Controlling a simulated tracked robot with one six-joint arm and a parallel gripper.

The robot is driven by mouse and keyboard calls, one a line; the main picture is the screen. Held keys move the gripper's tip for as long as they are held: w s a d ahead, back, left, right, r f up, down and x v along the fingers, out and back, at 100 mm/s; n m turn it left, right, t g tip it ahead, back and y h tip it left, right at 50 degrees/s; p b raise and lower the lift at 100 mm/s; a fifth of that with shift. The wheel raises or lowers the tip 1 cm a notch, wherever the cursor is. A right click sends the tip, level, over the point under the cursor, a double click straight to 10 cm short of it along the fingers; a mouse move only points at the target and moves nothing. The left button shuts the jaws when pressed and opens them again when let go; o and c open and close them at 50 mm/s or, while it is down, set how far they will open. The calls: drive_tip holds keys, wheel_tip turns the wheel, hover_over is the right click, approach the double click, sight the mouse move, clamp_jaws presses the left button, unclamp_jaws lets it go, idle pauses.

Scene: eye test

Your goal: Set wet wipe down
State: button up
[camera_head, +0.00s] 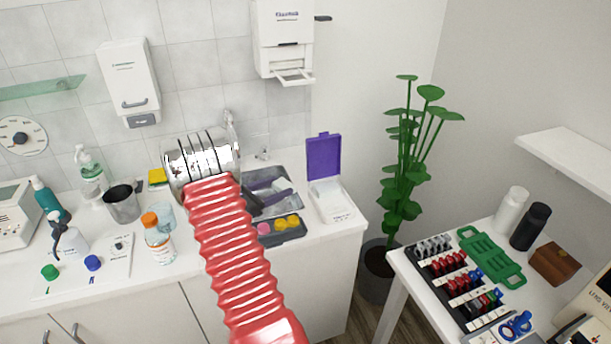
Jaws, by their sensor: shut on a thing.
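My gripper (272,198) shows as dark fingers to the right of my chrome wrist, over the sink. It is shut on a small pale thing (284,186) at its tips, which looks like the wet wipe; its outline is hard to make out. A white wipe box (331,203) with its purple lid (323,156) standing open is on the counter just right of the sink. My red arm and chrome wrist hide part of the counter and the sink's left side.
The metal sink (281,179) is under my gripper. A dark tray (283,234) with pink and yellow pieces lies in front of it. An orange-capped bottle (158,240), a glass (163,216) and a dark cup (122,205) stand left of my arm. A plant (403,160) stands right.

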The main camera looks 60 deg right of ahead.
drive_tip(key=x, duration=0.3)
drive_tip(key=r+x, duration=0.1)
drive_tip(key=x, duration=0.5)
drive_tip(key=shift+d+r, duration=0.1)
drive_tip(key=shift+r, duration=0.2)
drive_tip(key=shift+s+d, duration=0.1)
drive_tip(key=shift+d, duration=0.05)
drive_tip(key=x, duration=0.3)
drive_tip(key=shift+s+d+f, duration=0.1)
drive_tip(key=shift+d+f, duration=0.05)
drive_tip(key=shift+d, duration=0.15)
drive_tip(key=shift+f, duration=0.15)
drive_tip(key=shift+f, duration=0.1)
drive_tip(key=o, duration=0.7)
